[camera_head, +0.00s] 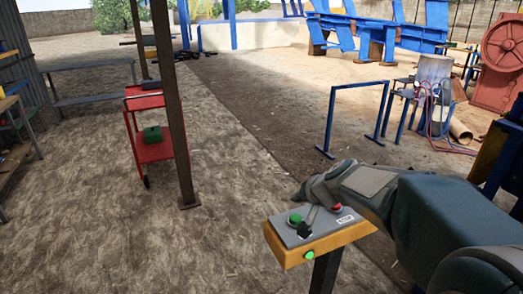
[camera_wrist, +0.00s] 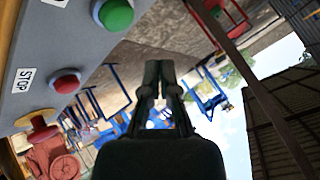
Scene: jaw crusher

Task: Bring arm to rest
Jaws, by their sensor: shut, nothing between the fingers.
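My arm reaches in from the right in the head view, and my gripper (camera_head: 305,195) is just above the control box (camera_head: 325,238). The box has a grey top and yellow sides and stands on a post. It bears a green button (camera_head: 295,218), a red button (camera_head: 336,208) beside a white label, and a dark knob. In the wrist view my gripper (camera_wrist: 159,66) is shut and empty, its fingertips together. The grey panel (camera_wrist: 60,55) fills the left, with the green button (camera_wrist: 116,14), the red button (camera_wrist: 66,83) and a STOP label (camera_wrist: 22,80).
A brown post (camera_head: 172,110) stands left of the box, with a red cart (camera_head: 152,150) behind it. A blue frame (camera_head: 328,118) and a small table with hoses stand behind the arm. The ground left of the box is clear.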

